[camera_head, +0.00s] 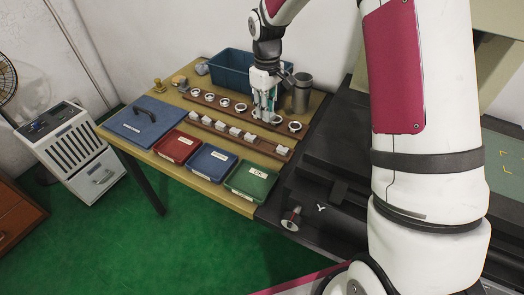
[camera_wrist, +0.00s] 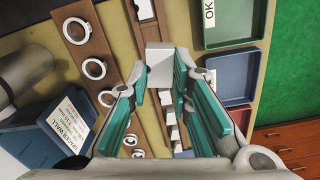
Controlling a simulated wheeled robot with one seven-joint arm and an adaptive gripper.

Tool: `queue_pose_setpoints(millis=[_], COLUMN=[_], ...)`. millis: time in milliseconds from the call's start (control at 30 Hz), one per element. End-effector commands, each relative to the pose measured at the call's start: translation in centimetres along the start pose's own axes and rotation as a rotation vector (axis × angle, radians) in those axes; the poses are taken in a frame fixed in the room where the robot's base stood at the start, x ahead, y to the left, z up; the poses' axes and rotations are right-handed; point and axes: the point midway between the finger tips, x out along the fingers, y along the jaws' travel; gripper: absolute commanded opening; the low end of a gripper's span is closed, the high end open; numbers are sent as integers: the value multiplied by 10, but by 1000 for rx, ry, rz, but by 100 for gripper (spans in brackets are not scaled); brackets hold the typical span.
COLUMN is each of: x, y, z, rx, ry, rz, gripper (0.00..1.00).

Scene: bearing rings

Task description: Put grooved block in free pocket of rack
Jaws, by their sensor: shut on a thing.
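My gripper (camera_head: 265,116) is above the brown racks in the head view. In the wrist view, its fingers (camera_wrist: 160,78) are shut on a pale grey block (camera_wrist: 160,58). The block rack (camera_head: 258,142) is a long brown strip holding several white blocks (camera_head: 220,127). A free pocket (camera_head: 266,145) shows as a gap before the last block (camera_head: 282,150) at its right end. In the wrist view, the held block covers part of this rack (camera_wrist: 152,103).
A second brown rack with several white rings (camera_head: 240,107) lies behind. A metal cylinder (camera_head: 301,92) and a blue bin (camera_head: 230,68) stand at the back. Red (camera_head: 163,153), blue (camera_head: 195,164) and green (camera_head: 238,186) trays line the front.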

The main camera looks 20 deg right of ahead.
Motion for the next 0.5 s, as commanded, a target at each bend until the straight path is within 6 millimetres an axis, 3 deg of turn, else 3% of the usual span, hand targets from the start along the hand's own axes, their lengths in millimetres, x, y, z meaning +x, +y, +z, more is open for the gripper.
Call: queue_pose_setpoints(millis=[33, 200, 500], x=[14, 32, 46], y=[4, 9, 11], z=[-8, -16, -21], rx=[-32, -133, -214], ry=[3, 4, 5], rz=[1, -1, -4], gripper=[0, 0, 0])
